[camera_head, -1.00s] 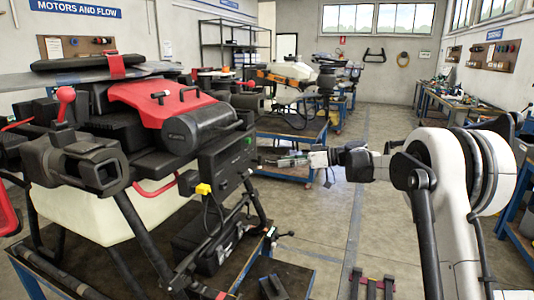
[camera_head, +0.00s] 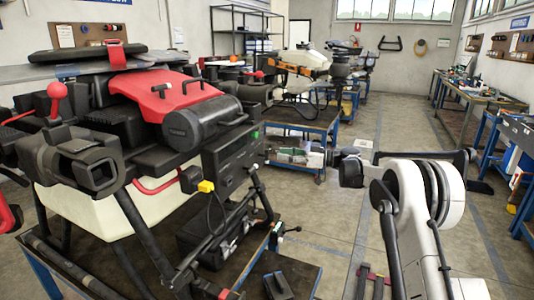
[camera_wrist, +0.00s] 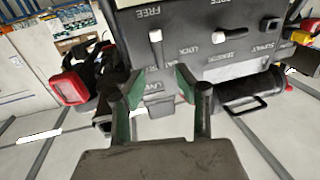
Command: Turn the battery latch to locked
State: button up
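In the wrist view a grey panel (camera_wrist: 205,68) appears upside down with the words FREE and LOCK. It carries a white-tipped lever (camera_wrist: 156,40) and a second white-tipped lever (camera_wrist: 218,37); I cannot tell which is the battery latch. My gripper (camera_wrist: 157,83) is open, its green-padded fingers apart and nothing visible between them. The fingers overlap the panel's lower edge in the picture; contact cannot be judged. In the head view the spray drone (camera_head: 180,96), with a red cover, stands at the left. My gripper cannot be made out there.
In the wrist view a red-framed part (camera_wrist: 68,88) is left of the fingers and a black cylinder (camera_wrist: 240,90) is right. The drone's blue-framed stand (camera_head: 262,240) fills the head view's lower left. Workbenches (camera_head: 465,95) line the right; floor in the middle is clear.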

aim_at(267, 155)
jog(key=a, duration=0.4)
jog(key=w+a, duration=0.1)
jog(key=a, duration=0.1)
jog(key=shift+a, duration=0.4)
grip_shut()
